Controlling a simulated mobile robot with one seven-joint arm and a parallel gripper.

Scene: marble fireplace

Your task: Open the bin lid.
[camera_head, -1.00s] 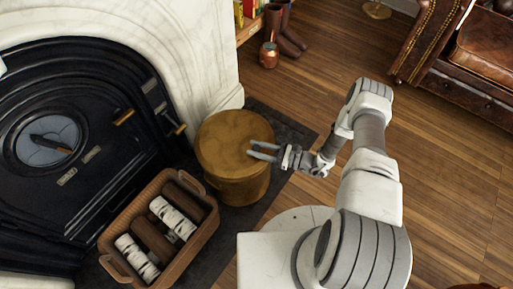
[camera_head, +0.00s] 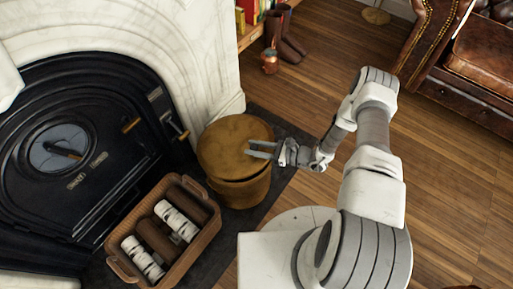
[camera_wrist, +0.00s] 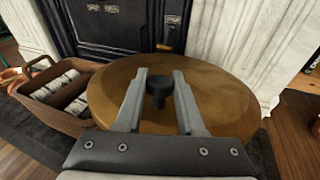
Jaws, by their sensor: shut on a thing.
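The bin is a round brass-coloured drum (camera_head: 245,192) standing on the dark hearth slab, beside the fireplace. Its round lid (camera_head: 225,140) sits slightly raised and tilted, with a dark gap between it and the drum. My gripper (camera_head: 250,149) reaches over the lid from the right. In the wrist view the lid (camera_wrist: 225,95) fills the middle, and my gripper (camera_wrist: 159,76) has its two fingers shut on the black lid knob (camera_wrist: 158,90). The inside of the bin is hidden.
A wicker basket (camera_head: 202,238) of logs stands just left of the bin. The black stove (camera_head: 60,150) and white marble surround (camera_head: 185,60) are behind. A copper jar (camera_head: 269,63) and brown boots (camera_head: 292,45) stand farther back. Wood floor (camera_head: 450,190) is clear at right.

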